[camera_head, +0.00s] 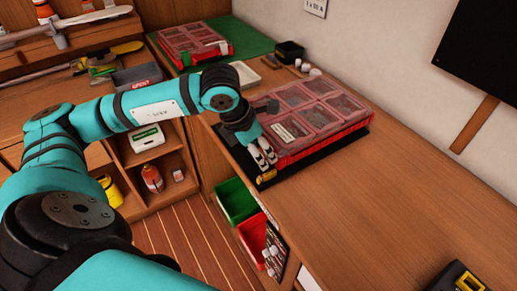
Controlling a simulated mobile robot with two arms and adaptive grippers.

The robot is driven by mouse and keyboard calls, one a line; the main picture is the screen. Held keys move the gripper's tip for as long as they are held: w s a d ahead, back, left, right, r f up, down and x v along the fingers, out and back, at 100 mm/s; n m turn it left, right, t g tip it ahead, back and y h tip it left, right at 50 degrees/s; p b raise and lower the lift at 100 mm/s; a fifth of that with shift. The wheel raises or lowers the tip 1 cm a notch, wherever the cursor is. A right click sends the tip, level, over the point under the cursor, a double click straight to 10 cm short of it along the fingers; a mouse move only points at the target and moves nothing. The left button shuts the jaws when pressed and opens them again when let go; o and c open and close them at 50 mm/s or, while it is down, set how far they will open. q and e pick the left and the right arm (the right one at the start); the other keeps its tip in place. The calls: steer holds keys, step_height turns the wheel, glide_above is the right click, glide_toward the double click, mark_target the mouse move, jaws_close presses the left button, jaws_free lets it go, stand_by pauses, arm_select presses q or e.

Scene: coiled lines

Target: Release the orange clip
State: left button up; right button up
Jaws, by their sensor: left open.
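A red organizer case (352,128) with a clear, divided lid lies on a black mat on the wooden worktop. A small orange-yellow clip (267,176) is at the case's near left corner. My left gripper (264,161) points down at that corner, just above the clip. Its pale fingers are open, and I see nothing held between them. Whether the fingertips touch the clip or the case is too small to tell. The fingers and wrist hide part of the case's left edge. My right gripper is not in view.
A second red case (196,42) lies on a green mat at the back. Green (236,200) and red (253,236) bins hang below the worktop's edge. A black-and-yellow object (458,279) lies at the bottom right. The worktop between is clear.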

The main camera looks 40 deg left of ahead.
arm_select(q)
steer(key=v, duration=1.2)
steer(key=shift+f, duration=0.1)
